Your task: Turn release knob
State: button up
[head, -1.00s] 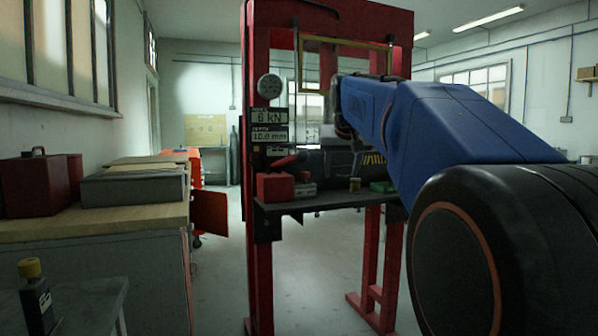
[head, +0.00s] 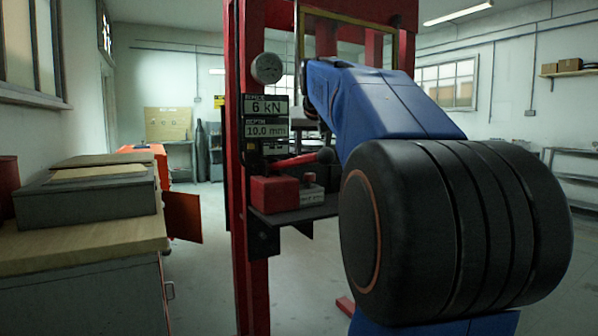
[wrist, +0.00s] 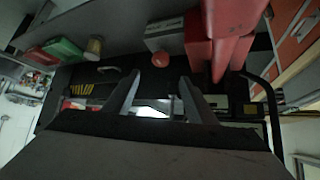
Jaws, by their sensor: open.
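A small red round knob (wrist: 160,60), which looks like the release knob, sits on a pale grey labelled block (wrist: 165,35) in the wrist view. The block (head: 311,194) also shows in the head view, on the press shelf beside the red pump box (head: 274,193). My gripper (wrist: 160,78) is open and empty. In the wrist view the knob appears between and just beyond the two fingertips, apparently not touched; the exact gap is hard to tell. My fingers are not clearly visible in the head view, where my arm covers part of the press.
The red press frame (head: 254,290) stands in front of me, with a gauge (head: 267,68) and a 6 kN display (head: 266,107). A red pump lever (head: 300,160) rises above the pump box. A workbench (head: 95,240) with a grey case is at the left. Floor between is clear.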

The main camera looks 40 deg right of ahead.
aim_at(310, 174)
jog(key=x, duration=1.2)
jog(key=shift+w+a, duration=0.1)
jog(key=c, duration=1)
